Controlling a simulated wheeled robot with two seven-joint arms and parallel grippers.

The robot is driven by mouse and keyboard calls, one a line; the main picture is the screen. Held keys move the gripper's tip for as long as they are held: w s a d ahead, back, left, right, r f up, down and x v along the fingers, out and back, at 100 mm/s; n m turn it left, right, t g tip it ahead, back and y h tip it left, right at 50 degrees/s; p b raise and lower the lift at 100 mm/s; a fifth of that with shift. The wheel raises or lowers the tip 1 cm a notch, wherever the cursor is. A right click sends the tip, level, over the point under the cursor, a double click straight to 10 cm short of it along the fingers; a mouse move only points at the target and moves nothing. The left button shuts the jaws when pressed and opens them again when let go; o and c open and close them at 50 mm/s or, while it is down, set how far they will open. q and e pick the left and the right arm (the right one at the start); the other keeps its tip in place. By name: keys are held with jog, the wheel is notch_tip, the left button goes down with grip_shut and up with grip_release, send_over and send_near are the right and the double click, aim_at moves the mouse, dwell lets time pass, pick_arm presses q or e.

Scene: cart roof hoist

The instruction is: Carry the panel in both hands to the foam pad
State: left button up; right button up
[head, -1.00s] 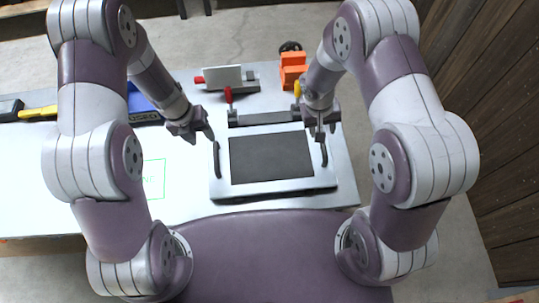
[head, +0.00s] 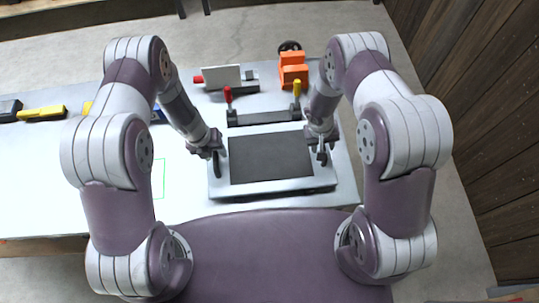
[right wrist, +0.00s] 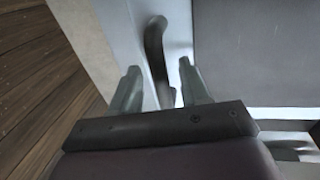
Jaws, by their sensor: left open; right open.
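The panel (head: 270,187) lies flat on the table, a pale frame with a dark grey middle and a black handle at each side. My left gripper (head: 217,156) is open at the left handle (head: 217,170); whether the handle is between its fingers is hard to tell. My right gripper (head: 321,152) is open at the right handle. In the right wrist view the black handle (right wrist: 154,45) runs down between the two spread fingers of my right gripper (right wrist: 158,88). I cannot make out the foam pad for certain.
An orange block (head: 293,72) and a white upright plate (head: 222,76) are farther back. A green outline (head: 158,180) marks bare table at left.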

pick_arm(q)
jog(key=shift+d+f, duration=0.15)
jog(key=shift+f, duration=0.45)
pick_arm(e)
jog(key=shift+d+f, duration=0.1)
jog(key=shift+f, duration=0.5)
pick_arm(q)
grip_shut()
pick_arm(e)
grip_shut()
pick_arm(q)
jog(key=shift+w+r, duration=0.1)
pick_arm(e)
jog(key=shift+r, duration=0.1)
